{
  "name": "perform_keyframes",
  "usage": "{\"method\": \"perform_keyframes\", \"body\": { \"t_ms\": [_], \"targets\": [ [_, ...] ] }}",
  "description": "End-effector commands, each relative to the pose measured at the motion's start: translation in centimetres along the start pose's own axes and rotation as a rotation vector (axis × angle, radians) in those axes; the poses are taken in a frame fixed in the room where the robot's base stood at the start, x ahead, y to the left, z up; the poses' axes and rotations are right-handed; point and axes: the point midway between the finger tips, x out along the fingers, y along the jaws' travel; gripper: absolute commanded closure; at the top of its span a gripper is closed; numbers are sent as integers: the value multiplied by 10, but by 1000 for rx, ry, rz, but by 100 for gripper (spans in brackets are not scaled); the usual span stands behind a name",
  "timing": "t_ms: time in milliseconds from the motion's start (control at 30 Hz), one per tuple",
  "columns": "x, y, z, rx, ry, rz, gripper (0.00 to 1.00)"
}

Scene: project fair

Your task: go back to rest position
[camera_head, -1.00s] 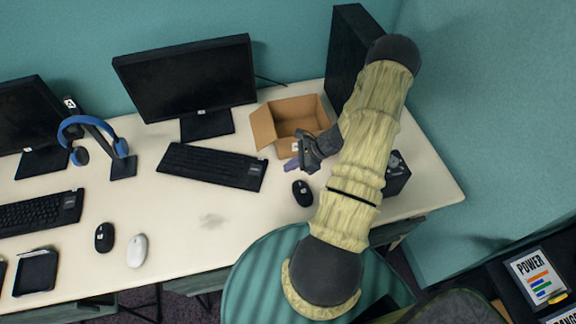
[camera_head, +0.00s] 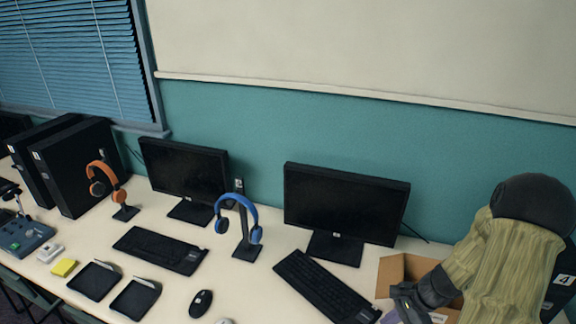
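My gripper (camera_head: 402,303) is at the lower right, in front of the open cardboard box (camera_head: 391,272) and partly over it. A small purple patch shows at the fingertips, at the bottom edge of the picture. I cannot tell whether it is a held object or part of the fingers, nor whether the fingers are open or shut. My arm, in a pale yellow sleeve, bends at the right edge and hides part of the box.
Two monitors (camera_head: 345,203), a blue headset (camera_head: 238,217) on a stand, an orange headset (camera_head: 103,182), keyboards (camera_head: 323,287), a mouse (camera_head: 200,303) and black trays (camera_head: 134,299) stand on the white desk (camera_head: 190,270). A dark computer tower (camera_head: 75,165) is at the left.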

Motion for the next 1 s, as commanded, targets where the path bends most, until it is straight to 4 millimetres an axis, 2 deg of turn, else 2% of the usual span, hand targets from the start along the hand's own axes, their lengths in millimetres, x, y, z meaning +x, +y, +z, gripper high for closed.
{"method": "perform_keyframes", "body": {
  "t_ms": [33,100,633,800,1000],
  "targets": [
    [-8,-3,15,-96,35,31,100],
    [-18,-4,33,-220,78,71,100],
    [-85,7,156,-1143,380,270,100],
    [-96,14,180,-1342,441,290,100],
    [-98,15,184,-1384,453,295,100]
  ]
}}
